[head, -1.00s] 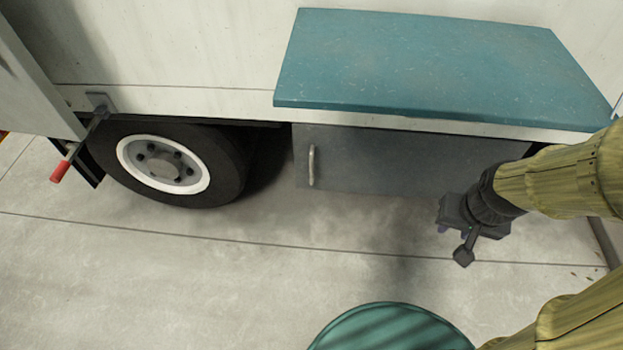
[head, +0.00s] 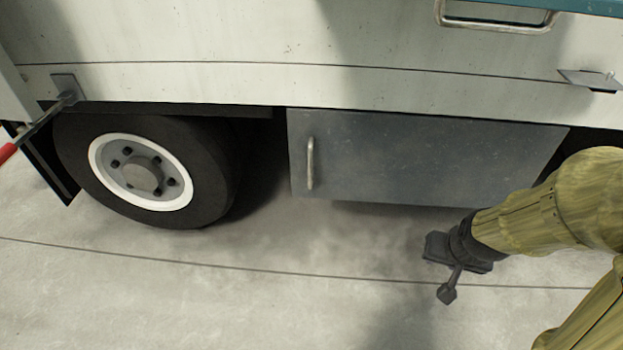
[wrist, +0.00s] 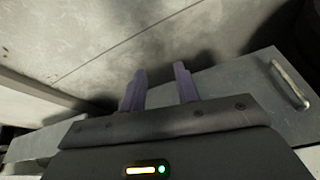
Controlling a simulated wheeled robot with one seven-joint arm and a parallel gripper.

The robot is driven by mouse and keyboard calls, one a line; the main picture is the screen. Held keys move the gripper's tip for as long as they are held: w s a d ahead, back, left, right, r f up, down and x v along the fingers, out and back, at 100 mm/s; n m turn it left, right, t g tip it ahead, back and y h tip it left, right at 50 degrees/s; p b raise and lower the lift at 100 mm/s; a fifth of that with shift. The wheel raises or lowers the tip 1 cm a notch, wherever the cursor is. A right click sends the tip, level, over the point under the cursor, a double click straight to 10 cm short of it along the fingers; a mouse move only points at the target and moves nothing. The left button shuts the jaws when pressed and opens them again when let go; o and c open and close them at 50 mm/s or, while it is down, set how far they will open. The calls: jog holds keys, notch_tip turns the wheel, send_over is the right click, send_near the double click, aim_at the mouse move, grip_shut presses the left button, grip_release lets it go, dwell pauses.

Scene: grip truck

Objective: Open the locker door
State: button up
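The locker door (head: 430,155) is a grey metal panel low on the side of the truck, right of the wheel. It looks shut in the head view. Its upright pale metal handle (head: 310,163) is near the door's left edge. In the wrist view, the grey door (wrist: 245,85) and its handle (wrist: 290,84) show at the right. My gripper (head: 455,252) is below and in front of the door's right part, well right of the handle and apart from it. In the wrist view, the two purple fingers of my gripper (wrist: 160,88) stand apart with nothing between them.
A truck wheel (head: 143,175) stands left of the locker. A red-ended lever (head: 10,152) juts out at the far left. A metal bar handle (head: 497,22) and a small latch plate (head: 592,79) are above the door. The concrete floor (head: 230,290) in front is clear.

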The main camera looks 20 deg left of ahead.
aim_at(311, 165)
jog(key=w+a+f+n+t+y+b, duration=0.1)
jog(key=w+a+f+t, duration=0.25)
jog(key=w+a, duration=0.35)
jog(key=w+a+f+t+b, duration=0.1)
jog(key=w+a+f+t, duration=0.3)
jog(key=a, duration=0.4)
jog(key=s+a+r+n+t+y, duration=0.1)
jog(key=a+n+t+y, duration=0.3)
jog(key=a, duration=1)
jog(key=shift+s+a+t+y, duration=0.35)
jog(key=shift+s+y, duration=0.1)
jog(key=shift+y, duration=0.65)
jog(key=b+x, duration=0.5)
jog(key=x, duration=1.2)
jog(key=shift+w, duration=0.25)
grip_shut()
